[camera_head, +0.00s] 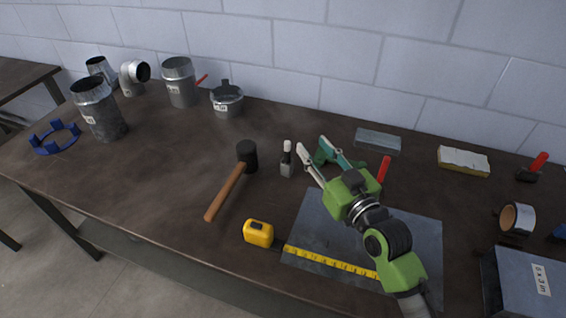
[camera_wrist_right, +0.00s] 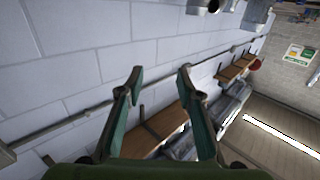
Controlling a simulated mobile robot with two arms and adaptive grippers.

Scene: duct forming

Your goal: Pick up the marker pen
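A small upright item with a white top, a dark middle and a grey block-like base (camera_head: 287,159) stands on the workbench in the head view. It looks like the marker pen in a holder, but it is too small to be sure. My right gripper (camera_head: 312,143) is just right of it, apart from it, with fingers spread and pointing up and away. In the right wrist view, the gripper (camera_wrist_right: 160,72) is open with nothing between its fingers; that camera sees the wall and shelves, not the pen. My left gripper is not in view.
A mallet (camera_head: 228,187) and yellow tape measure (camera_head: 258,233) lie left and in front. A metal sheet (camera_head: 318,229) lies under my right arm. A red handle (camera_head: 384,169) and grey block (camera_head: 378,141) are close by. Metal duct pieces (camera_head: 180,82) stand at back left.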

